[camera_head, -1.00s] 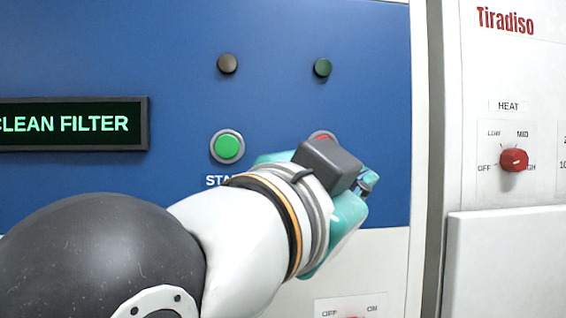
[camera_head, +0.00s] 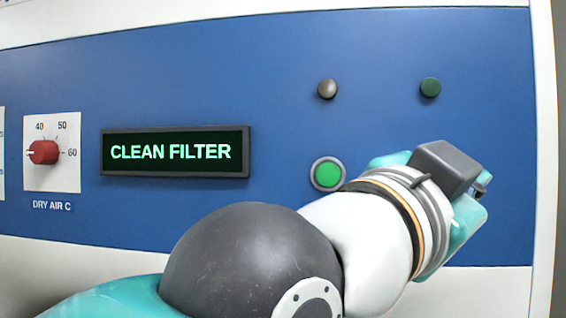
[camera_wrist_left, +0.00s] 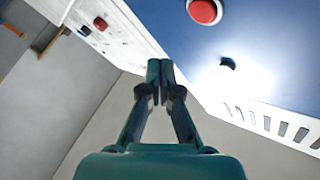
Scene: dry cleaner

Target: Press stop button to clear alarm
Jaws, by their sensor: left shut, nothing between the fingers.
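The red stop button (camera_wrist_left: 205,11) shows at the top edge of the left wrist view, on the blue panel. In the head view it is hidden behind my left wrist and gripper. My left gripper (camera_wrist_left: 160,70) is shut and empty. Its fingertips are together, below and left of the red button in the wrist picture, with a visible gap between. In the head view its fingertips are hidden behind the wrist camera housing. The green start button (camera_head: 328,174) is just left of my wrist. The display (camera_head: 174,151) reads CLEAN FILTER. My right gripper is not in view.
Above the buttons are a brownish round lamp (camera_head: 327,89) and a dark green one (camera_head: 430,87). A red DRY AIR dial (camera_head: 43,152) is at the left. A white vented strip (camera_wrist_left: 270,122) borders the panel in the wrist view.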

